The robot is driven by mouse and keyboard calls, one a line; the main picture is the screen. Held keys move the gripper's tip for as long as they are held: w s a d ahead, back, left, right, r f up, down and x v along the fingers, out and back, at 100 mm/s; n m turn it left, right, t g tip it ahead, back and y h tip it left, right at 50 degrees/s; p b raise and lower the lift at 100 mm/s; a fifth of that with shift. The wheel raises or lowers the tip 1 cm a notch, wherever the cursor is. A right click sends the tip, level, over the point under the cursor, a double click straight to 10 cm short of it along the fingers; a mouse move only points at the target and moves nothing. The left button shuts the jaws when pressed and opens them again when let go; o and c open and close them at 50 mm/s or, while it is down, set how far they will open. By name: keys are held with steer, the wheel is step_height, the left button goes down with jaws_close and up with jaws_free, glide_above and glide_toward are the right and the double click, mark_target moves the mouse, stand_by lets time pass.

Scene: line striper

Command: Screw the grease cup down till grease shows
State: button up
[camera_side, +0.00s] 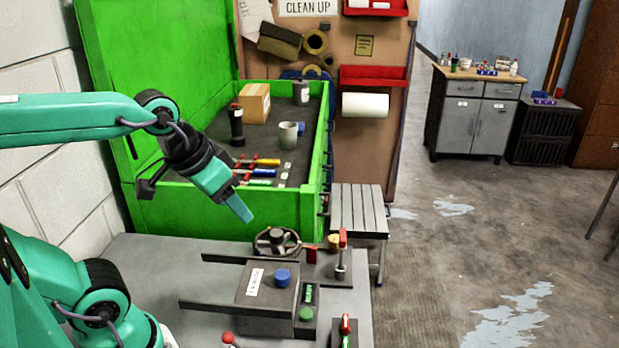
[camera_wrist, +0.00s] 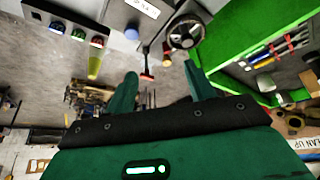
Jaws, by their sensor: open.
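A blue round cap (camera_side: 283,278), which may be the grease cup, sits on top of a grey box (camera_side: 258,289) with a white label. It also shows in the wrist view (camera_wrist: 132,34), near the top. I cannot make out any grease around it. A small yellow round part (camera_side: 333,240) stands behind the box to the right; I cannot tell what it is. My gripper (camera_side: 240,212) is above and behind the box, to its left, pointing down and right. In the wrist view my gripper (camera_wrist: 161,80) has its two green fingers apart with nothing between them.
A dark handwheel (camera_side: 277,240) stands behind the box, and a red-handled lever (camera_side: 342,252) stands at its right. A green-walled bench (camera_side: 230,212) rises behind. Air around my gripper is clear.

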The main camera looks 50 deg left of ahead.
steer(key=w+n+g, duration=0.1)
steer(key=w+n, duration=0.1)
steer(key=w, duration=0.5)
steer(key=n+g, duration=0.4)
glide_toward(335, 238)
steer(key=shift+s+a, duration=0.15)
steer(key=shift+w+f+n, duration=0.25)
steer(key=shift+f+n, duration=0.05)
steer(key=shift+f, duration=0.15)
steer(key=shift+f, duration=0.1)
steer(key=shift+f, duration=3.8)
steer(key=shift+c, duration=0.4)
steer(key=c, duration=0.9)
